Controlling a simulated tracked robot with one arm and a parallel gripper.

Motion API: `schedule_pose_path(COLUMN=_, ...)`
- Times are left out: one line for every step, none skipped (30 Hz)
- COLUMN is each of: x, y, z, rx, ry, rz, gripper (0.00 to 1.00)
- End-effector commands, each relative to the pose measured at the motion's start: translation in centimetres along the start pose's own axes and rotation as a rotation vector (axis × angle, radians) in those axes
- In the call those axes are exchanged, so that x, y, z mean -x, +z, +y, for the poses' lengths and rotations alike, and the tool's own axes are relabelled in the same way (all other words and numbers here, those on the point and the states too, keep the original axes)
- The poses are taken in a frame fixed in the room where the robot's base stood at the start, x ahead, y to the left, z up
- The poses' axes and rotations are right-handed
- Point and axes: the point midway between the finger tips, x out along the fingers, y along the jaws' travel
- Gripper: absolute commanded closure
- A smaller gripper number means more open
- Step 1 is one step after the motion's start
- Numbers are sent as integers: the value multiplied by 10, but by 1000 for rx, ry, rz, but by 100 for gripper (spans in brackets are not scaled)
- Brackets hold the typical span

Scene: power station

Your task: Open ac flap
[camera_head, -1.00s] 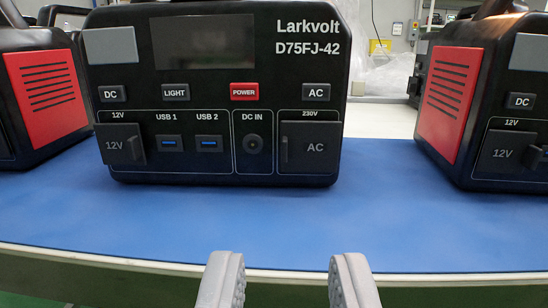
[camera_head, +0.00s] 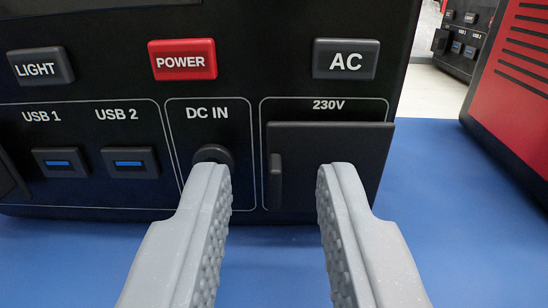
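The AC flap (camera_head: 340,145) is a dark square cover under the "230V" label, at the lower right of the power station (camera_head: 250,75). It looks shut, with a small upright handle (camera_head: 275,182) at its left edge. My gripper (camera_head: 274,185) is open and close in front of the panel. Its left finger covers part of the DC IN socket (camera_head: 213,153). The flap's handle shows in the gap between the fingers, with nothing gripped.
The AC button (camera_head: 345,60) and red POWER button (camera_head: 182,60) sit above the ports. Two USB ports (camera_head: 95,162) are at the left. A second power station with a red side (camera_head: 515,75) stands at the right. Blue mat (camera_head: 430,200) lies clear between them.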

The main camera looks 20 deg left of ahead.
Motion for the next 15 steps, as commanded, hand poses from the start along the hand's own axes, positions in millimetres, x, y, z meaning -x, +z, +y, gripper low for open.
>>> schedule_pose_path(x=-2, y=1, z=0, rx=0, ry=0, rz=0, gripper=74)
schedule_pose_path(x=-3, y=1, z=0, rx=0, ry=0, rz=-1, gripper=74)
schedule_pose_path(x=-4, y=1, z=0, rx=0, ry=0, rz=-1, gripper=74)
schedule_pose_path(x=-5, y=1, z=1, rx=0, ry=1, rz=-2, gripper=74)
schedule_pose_path(x=-5, y=1, z=1, rx=0, ry=1, rz=-2, gripper=74)
schedule_pose_path(x=-6, y=0, z=1, rx=0, ry=1, rz=-2, gripper=74)
schedule_pose_path(x=-6, y=0, z=1, rx=1, ry=1, rz=-2, gripper=74)
schedule_pose_path(x=-6, y=0, z=1, rx=1, ry=1, rz=-2, gripper=74)
schedule_pose_path(x=-6, y=0, z=1, rx=1, ry=1, rz=-2, gripper=74)
schedule_pose_path(x=-6, y=0, z=1, rx=1, ry=1, rz=-2, gripper=74)
schedule_pose_path(x=-6, y=0, z=1, rx=1, ry=1, rz=-2, gripper=74)
schedule_pose_path(x=-6, y=0, z=1, rx=1, ry=1, rz=-2, gripper=74)
schedule_pose_path(x=-6, y=0, z=1, rx=0, ry=1, rz=-2, gripper=74)
schedule_pose_path(x=-6, y=0, z=1, rx=0, ry=1, rz=-2, gripper=80)
schedule_pose_path(x=-6, y=0, z=1, rx=0, ry=1, rz=-2, gripper=91)
